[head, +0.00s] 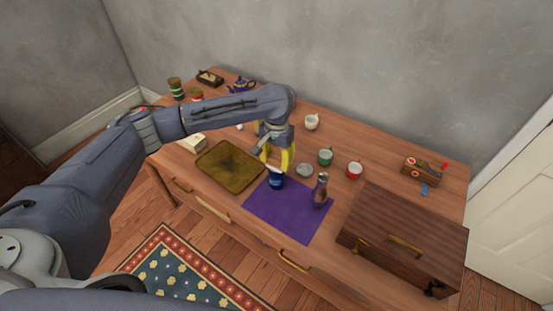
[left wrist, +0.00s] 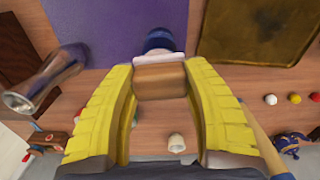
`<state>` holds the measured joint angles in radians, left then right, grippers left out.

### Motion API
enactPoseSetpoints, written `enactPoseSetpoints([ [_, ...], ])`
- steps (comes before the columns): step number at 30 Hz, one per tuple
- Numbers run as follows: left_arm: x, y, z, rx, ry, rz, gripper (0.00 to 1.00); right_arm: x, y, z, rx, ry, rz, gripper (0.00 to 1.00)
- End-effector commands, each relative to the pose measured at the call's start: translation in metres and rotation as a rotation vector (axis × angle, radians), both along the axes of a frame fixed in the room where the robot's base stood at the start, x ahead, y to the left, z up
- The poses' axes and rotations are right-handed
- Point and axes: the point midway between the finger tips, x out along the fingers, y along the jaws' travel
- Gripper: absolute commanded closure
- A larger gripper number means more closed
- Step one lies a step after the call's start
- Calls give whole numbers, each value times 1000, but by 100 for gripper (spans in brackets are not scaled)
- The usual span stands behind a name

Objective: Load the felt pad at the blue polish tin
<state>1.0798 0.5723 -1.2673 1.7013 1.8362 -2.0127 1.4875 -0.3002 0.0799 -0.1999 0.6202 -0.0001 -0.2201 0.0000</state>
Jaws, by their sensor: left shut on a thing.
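My left gripper (head: 276,164) has yellow fingers and is shut on the felt pad, a wood-backed block with a pale face. In the left wrist view the pad (left wrist: 160,80) sits between the fingers of the left gripper (left wrist: 160,70). The blue polish tin (head: 277,182) stands at the far corner of the purple mat (head: 285,213), just below the fingers. It also shows just past the pad's pale face in the left wrist view (left wrist: 158,37). I cannot tell whether pad and tin touch. My right gripper is not in view.
A dark gold tray (head: 230,166) lies to the left. A wooden chest (head: 400,230) fills the right front.

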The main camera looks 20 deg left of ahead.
Motion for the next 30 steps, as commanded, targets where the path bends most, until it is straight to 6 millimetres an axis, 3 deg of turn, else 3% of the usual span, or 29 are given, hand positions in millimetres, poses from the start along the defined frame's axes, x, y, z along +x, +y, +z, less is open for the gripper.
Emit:
enactPoseSetpoints([
  [10, 0, 1, 3, 1, 2, 0, 78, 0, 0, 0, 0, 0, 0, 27],
  [30, 0, 1, 49, 1, -1, 0, 78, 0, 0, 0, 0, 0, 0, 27],
])
